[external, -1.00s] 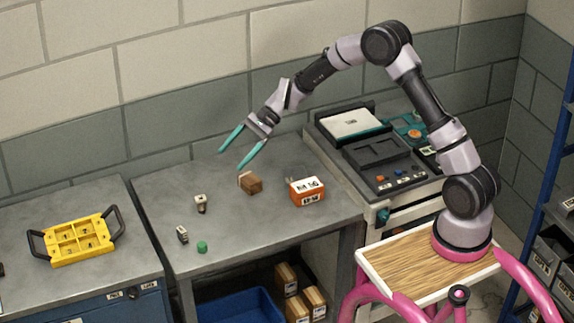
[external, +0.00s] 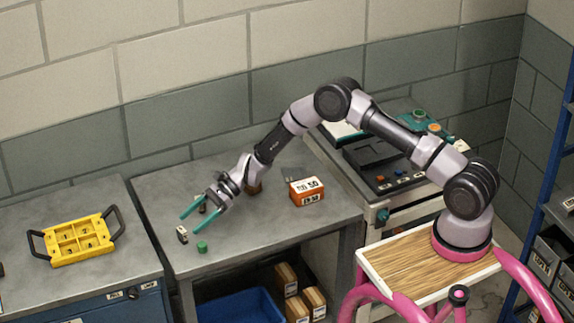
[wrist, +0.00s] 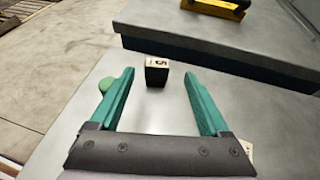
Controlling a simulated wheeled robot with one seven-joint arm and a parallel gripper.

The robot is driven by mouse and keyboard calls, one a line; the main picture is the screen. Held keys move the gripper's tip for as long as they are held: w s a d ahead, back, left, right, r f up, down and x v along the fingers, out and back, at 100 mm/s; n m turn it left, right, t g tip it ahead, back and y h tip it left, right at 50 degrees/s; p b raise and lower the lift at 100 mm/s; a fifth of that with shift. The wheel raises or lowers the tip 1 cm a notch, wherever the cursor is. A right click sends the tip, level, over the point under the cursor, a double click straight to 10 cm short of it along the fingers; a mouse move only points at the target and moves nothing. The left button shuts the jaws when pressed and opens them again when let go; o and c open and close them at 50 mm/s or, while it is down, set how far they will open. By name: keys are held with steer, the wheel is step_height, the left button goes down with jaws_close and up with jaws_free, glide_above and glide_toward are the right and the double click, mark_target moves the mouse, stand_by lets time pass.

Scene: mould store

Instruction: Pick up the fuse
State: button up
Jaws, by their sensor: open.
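A small dark block with a pale, numbered face (external: 182,235) stands on the grey bench near its front left; it looks like the fuse, though its type is hard to make out. It also shows in the wrist view (wrist: 157,72), centred between my fingertips and at or slightly beyond them. My gripper (external: 190,222) is open and empty, its teal fingers pointing down and left towards the block. A second small pale and dark piece (external: 202,208) is partly hidden behind the fingers.
A green round piece (external: 202,247) stands close by, outside one finger. An orange labelled box (external: 307,191) is farther right; a brown block (external: 255,188) is mostly behind my wrist. A yellow tray (external: 80,240) lies on the left bench, across a gap.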

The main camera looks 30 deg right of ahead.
mark_target(180, 230)
steer(key=x, duration=0.5)
steer(key=shift+s, duration=0.2)
jaws_close()
